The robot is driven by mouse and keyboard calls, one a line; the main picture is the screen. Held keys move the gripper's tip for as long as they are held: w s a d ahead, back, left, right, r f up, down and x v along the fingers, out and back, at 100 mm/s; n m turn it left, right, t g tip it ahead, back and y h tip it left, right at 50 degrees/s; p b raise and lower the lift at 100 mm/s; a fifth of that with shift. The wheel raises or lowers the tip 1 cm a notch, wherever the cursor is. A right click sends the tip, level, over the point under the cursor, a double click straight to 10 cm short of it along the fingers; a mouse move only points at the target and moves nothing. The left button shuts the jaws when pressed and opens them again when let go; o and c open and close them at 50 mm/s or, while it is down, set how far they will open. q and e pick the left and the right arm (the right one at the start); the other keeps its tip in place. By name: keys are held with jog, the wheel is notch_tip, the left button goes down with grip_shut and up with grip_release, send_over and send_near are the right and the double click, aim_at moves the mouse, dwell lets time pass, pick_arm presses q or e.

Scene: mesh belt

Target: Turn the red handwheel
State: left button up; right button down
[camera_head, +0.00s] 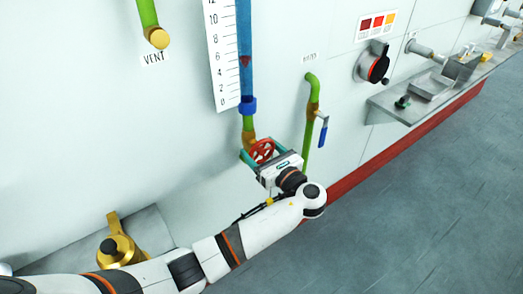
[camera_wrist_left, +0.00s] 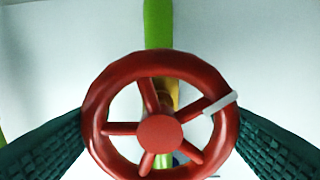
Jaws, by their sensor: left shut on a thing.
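The red handwheel (camera_head: 262,150) is on the wall pipework, below the blue tube. In the left wrist view the handwheel (camera_wrist_left: 160,132) fills the middle, with several spokes, a round hub and a white mark on its upper right rim. My left gripper (camera_head: 263,153) is at the handwheel. Its two dark green fingers reach the left and right sides of the rim, and it is shut on the wheel. Part of the wheel is hidden behind the gripper in the head view, and its lower edge is cut off in the wrist view. My right gripper does not show.
A blue tube (camera_head: 246,60) beside a white numbered scale (camera_head: 222,60) rises above the wheel. To the right are a green pipe with a blue lever (camera_head: 322,131), a red and black knob (camera_head: 376,68) and a grey shelf (camera_head: 420,100). A brass fitting (camera_head: 120,248) stands lower left. The floor at right is clear.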

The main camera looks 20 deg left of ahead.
pick_arm(q)
jog(key=shift+n, duration=1.1)
jog(key=n, duration=0.2)
jog(key=shift+f+n, duration=0.1)
jog(key=shift+n, duration=0.2)
jog(key=n+b, duration=0.3)
jog(key=n, duration=0.2)
jog(key=shift+n, duration=0.3)
jog(key=o, duration=1)
